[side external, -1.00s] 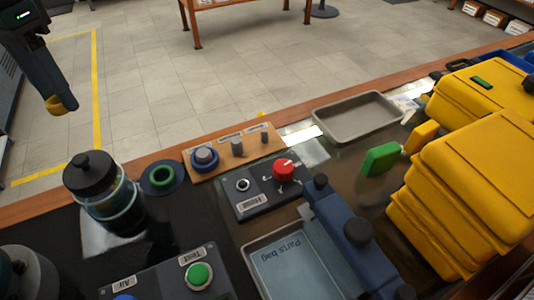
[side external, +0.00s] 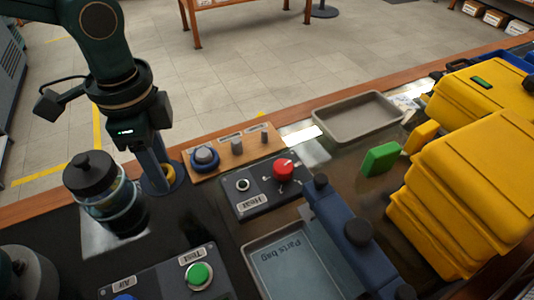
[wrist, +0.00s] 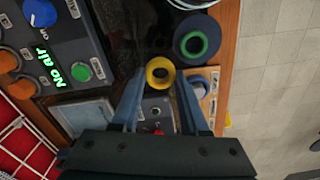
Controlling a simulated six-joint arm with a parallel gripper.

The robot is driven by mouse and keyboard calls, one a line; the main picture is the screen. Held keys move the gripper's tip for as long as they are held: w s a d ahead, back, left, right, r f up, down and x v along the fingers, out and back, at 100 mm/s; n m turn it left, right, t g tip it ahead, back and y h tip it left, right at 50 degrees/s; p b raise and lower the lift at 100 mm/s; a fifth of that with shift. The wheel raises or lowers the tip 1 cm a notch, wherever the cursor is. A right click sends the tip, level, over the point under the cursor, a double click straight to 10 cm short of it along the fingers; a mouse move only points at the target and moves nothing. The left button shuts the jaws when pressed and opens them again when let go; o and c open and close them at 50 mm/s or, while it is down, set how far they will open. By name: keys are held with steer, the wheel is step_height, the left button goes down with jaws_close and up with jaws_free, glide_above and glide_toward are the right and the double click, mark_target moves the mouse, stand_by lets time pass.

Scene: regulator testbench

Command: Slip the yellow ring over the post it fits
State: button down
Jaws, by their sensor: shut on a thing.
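The yellow ring (wrist: 150,73) is held between the two fingertips of my gripper (wrist: 159,82), which is shut on it. In the side view the ring (side external: 169,173) shows only in part behind a finger of my gripper (side external: 160,183). The wooden board (side external: 206,173) stands just right of the gripper and carries three grey posts. The left post (side external: 205,154) is the widest and has a blue ring (side external: 204,166) around its base. The middle post (side external: 236,146) and the thin right post (side external: 265,138) are bare. The held ring is left of the board.
A green ring (wrist: 205,45) lies on a dark blue round base (wrist: 186,31) near the gripper. A black-lidded jar (side external: 92,180) stands close at the left. A panel with a red knob (side external: 283,168) lies in front of the board. A grey tray (side external: 357,133) is empty.

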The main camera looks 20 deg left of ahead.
glide_above(203, 217)
step_height(203, 217, down, 3)
steer(key=shift+a+f, duration=0.1)
steer(key=shift+f, duration=2)
steer(key=shift+f, duration=0.15)
steer(key=shift+c, duration=2.1)
jaws_free()
